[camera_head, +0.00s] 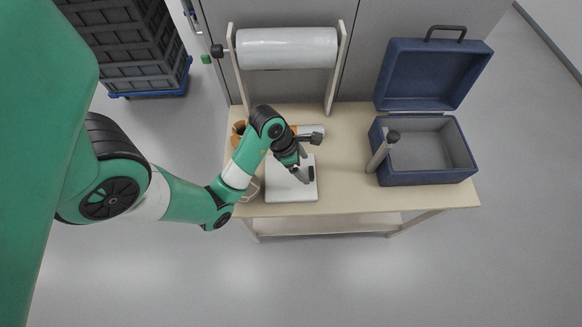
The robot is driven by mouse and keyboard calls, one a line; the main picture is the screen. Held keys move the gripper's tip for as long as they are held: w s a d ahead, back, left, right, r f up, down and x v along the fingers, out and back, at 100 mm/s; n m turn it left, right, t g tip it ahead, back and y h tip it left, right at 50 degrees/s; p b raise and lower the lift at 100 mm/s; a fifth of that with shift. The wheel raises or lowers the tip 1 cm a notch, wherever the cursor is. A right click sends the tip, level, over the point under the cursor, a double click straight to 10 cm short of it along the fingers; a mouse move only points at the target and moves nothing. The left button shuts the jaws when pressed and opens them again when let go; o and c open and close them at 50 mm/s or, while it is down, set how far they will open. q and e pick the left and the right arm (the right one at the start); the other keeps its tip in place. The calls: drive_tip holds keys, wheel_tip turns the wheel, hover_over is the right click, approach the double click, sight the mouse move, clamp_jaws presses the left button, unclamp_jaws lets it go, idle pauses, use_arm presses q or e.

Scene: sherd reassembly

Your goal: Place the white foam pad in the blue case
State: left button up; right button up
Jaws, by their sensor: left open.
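The white foam pad (290,191) appears to be the flat white square lying near the front edge of the table, left of its middle. My left gripper (311,157) is open above the pad's back right part and hides some of it. I cannot tell whether its fingers touch the pad. The blue case (425,178) stands open at the right of the table, with its lid (432,75) tilted up at the back. Its grey inside looks empty. My right gripper is not in view.
A white roll (287,48) hangs on a wooden stand at the back. A grey post with a dark knob (393,136) stands by the case's left wall. A brown-orange pot-like thing (238,131) is partly hidden behind my arm. The tabletop (345,150) between pad and case is clear.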

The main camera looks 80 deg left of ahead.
sight(309, 173)
use_arm(q)
drive_tip(key=b+x, duration=0.2)
drive_tip(key=x, duration=0.1)
drive_tip(key=b+x, duration=0.1)
drive_tip(key=shift+a+f+b, duration=0.25)
drive_tip(key=shift+f+b, duration=0.15)
drive_tip(key=shift+f, duration=0.05)
drive_tip(key=shift+w+f, duration=0.1)
drive_tip(key=shift+f, duration=0.05)
clamp_jaws()
